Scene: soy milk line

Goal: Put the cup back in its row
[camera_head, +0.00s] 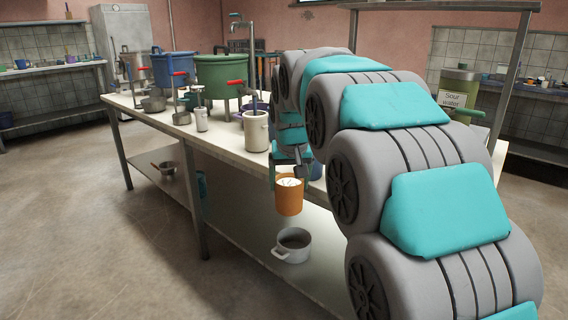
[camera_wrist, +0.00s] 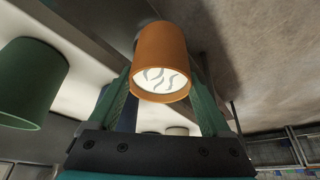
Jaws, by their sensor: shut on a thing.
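An orange cup (camera_head: 289,202) hangs upright in front of the table's near edge, above the lower shelf. Its open top shows a white surface with wavy marks. In the wrist view the orange cup (camera_wrist: 162,48) sits between the two green fingers of my gripper (camera_wrist: 163,70). My gripper (camera_head: 288,176) is shut on it near the rim; my arm covers part of it in the head view. No row of cups can be made out clearly; my arm hides part of the tabletop.
The table (camera_head: 150,118) holds a blue pot (camera_head: 173,70), a green pot (camera_head: 222,77), a white container (camera_head: 255,132) and smaller pans. A grey pot (camera_head: 292,245) stands on the lower shelf below the cup. A green vessel (camera_wrist: 28,85) shows at left in the wrist view.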

